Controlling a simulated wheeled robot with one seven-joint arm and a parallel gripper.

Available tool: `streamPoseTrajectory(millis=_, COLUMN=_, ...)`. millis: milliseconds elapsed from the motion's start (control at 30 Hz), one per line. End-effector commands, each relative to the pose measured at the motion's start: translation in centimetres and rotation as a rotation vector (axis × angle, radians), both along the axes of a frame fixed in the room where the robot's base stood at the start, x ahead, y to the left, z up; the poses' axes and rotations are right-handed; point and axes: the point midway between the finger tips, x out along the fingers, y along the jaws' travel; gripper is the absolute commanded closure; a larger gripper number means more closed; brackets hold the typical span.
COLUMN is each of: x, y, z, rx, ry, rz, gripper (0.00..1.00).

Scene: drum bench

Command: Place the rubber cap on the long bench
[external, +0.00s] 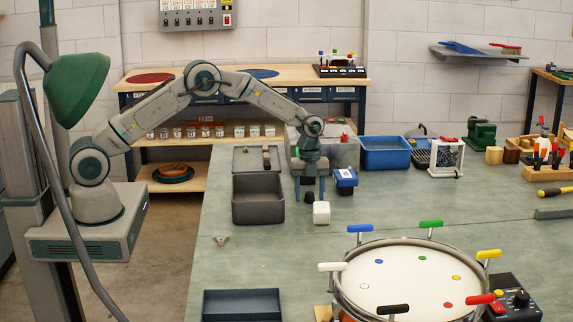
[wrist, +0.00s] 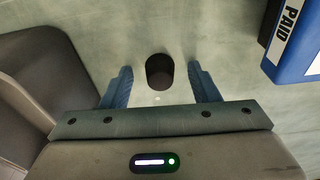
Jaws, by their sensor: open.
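A small black round piece, which looks like the rubber cap (external: 309,197), stands on the long green-topped bench (external: 270,262). It also shows in the wrist view (wrist: 160,71), between and slightly beyond my blue fingertips. My gripper (external: 309,189) points down over the bench with its fingers apart. It is open, with a finger on each side of the cap's line and a visible space on both sides. I cannot tell exactly how high the fingertips are above the bench.
A drum (external: 400,282) and a dark blue tray (external: 242,305) are nearer. The bench between them is mostly clear.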

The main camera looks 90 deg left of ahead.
Motion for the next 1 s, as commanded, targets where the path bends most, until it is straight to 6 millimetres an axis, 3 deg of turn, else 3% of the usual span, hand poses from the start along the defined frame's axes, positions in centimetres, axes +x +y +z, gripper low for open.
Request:
streamPoseTrajectory(millis=67, x=0.0, y=0.0, z=0.0, rx=0.000, ry=0.000, rz=0.000, gripper=0.50)
streamPoseTrajectory(millis=200, x=0.0, y=0.0, z=0.0, rx=0.000, ry=0.000, rz=0.000, gripper=0.89)
streamPoseTrajectory(millis=233, x=0.0, y=0.0, z=0.0, rx=0.000, ry=0.000, rz=0.000, gripper=0.92)
streamPoseTrajectory(millis=667, x=0.0, y=0.0, z=0.4, rx=0.000, ry=-0.001, rz=0.000, gripper=0.96)
streamPoseTrajectory(millis=767, x=0.1, y=0.0, z=1.1, rx=0.001, ry=-0.003, rz=0.000, gripper=0.96)
streamPoseTrajectory(millis=933, x=0.1, y=0.1, z=4.0, rx=0.003, ry=-0.007, rz=0.000, gripper=0.96)
streamPoseTrajectory(millis=1000, x=-0.4, y=-1.5, z=4.9, rx=0.000, ry=-0.003, rz=-0.005, gripper=0.96)
